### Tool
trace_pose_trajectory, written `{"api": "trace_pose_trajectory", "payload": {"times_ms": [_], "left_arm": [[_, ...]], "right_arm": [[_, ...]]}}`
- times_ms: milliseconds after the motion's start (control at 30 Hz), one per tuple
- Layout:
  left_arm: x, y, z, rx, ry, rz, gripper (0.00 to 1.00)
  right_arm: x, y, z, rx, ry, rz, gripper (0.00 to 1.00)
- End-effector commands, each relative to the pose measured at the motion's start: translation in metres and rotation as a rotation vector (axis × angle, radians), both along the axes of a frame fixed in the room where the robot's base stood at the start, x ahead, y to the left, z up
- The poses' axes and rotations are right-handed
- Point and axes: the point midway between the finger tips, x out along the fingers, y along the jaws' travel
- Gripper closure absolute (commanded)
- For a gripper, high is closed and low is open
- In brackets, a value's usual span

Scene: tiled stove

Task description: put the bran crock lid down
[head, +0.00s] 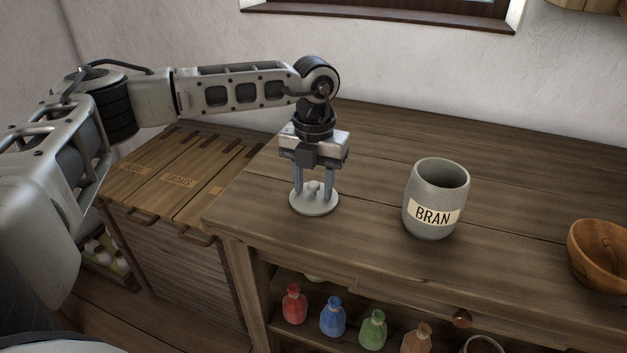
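The bran crock lid (314,208) is a pale grey disc with a small knob, near the left end of the wooden counter. It looks flat and appears to rest on the counter top. My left gripper (313,187) points straight down over it. Its two fingers stand apart on either side of the knob, with a gap visible between, so it looks open. The grey bran crock (433,190), labelled BRAN, stands upright and uncovered to the right of the lid. My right gripper is out of view.
A wooden bowl (600,250) stands at the counter's right edge. Wooden bins with labelled lids (165,175) stand lower at the left. The counter behind the crock is clear.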

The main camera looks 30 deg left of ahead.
Motion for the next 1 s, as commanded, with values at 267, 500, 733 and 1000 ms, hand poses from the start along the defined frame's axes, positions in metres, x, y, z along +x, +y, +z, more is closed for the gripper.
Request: {"api": "trace_pose_trajectory", "payload": {"times_ms": [267,500,733,1000], "left_arm": [[0.000,0.000,0.007,-0.001,-0.002,0.000,0.58],[0.001,-0.001,0.050,-0.002,-0.005,-0.001,0.58],[0.001,-0.001,0.098,-0.001,-0.003,-0.001,0.58],[0.001,-0.001,0.123,-0.001,-0.001,-0.001,0.58]], "right_arm": [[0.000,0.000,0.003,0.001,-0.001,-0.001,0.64],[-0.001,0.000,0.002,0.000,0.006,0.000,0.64],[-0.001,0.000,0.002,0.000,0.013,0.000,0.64],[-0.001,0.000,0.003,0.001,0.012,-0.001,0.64]]}}
